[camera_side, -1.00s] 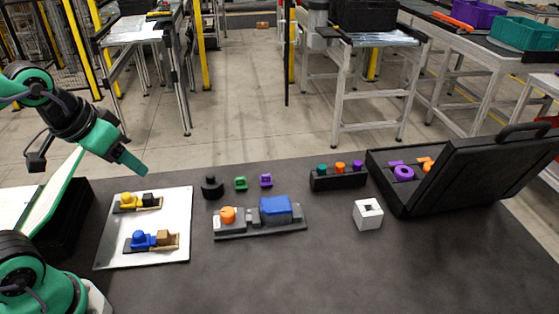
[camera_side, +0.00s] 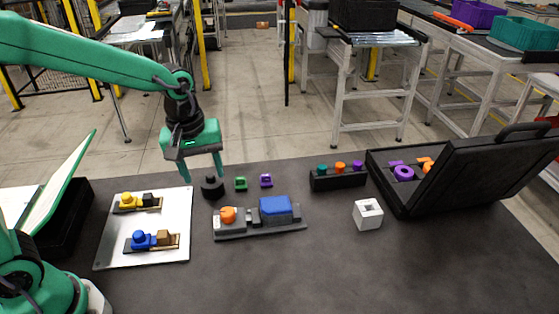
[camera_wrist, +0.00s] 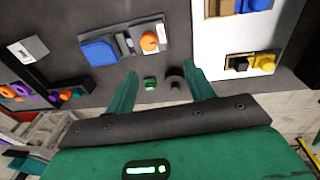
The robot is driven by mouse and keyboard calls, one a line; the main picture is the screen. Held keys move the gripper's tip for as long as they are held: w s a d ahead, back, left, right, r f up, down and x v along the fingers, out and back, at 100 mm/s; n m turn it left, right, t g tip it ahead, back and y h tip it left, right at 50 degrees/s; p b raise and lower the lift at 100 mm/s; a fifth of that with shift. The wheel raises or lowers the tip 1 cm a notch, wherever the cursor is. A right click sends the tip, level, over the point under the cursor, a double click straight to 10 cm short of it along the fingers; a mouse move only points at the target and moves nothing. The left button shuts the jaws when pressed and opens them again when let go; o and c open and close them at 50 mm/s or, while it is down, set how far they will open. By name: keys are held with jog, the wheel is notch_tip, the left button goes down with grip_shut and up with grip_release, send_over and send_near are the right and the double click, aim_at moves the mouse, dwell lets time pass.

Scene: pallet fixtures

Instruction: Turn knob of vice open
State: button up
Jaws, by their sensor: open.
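A grey vice (camera_side: 262,230) lies in the middle of the dark table with an orange knob (camera_side: 228,215) at its left end and a blue block (camera_side: 276,208) at its right. In the wrist view, the vice (camera_wrist: 124,48) is beyond my fingertips, with the orange knob (camera_wrist: 150,41) and blue block (camera_wrist: 99,53) plain to see. My gripper (camera_side: 194,172) points down with its fingers apart and empty. It is behind and to the left of the knob, above it and not touching. In the wrist view my gripper (camera_wrist: 162,76) spans open below the vice.
A black part (camera_side: 212,188), a green part (camera_side: 240,184) and a purple part (camera_side: 266,180) stand behind the vice. A white plate (camera_side: 112,252) with two small fixtures is left. A black holder (camera_side: 338,182), white cube (camera_side: 368,214) and open black case (camera_side: 470,175) are right. The front table is clear.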

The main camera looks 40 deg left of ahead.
aim_at(227, 212)
jog(key=w+f+n, duration=0.1)
jog(key=f, duration=0.1)
jog(key=w+d+f+n, duration=0.1)
jog(key=w+d+f+g, duration=0.1)
jog(key=f, duration=0.1)
jog(key=shift+d+f+n, duration=0.25)
jog(key=shift+f+n, duration=0.05)
jog(key=shift+n, duration=0.1)
jog(key=shift+f, duration=0.1)
jog(key=shift+f, duration=3.8)
jog(key=c, duration=1)
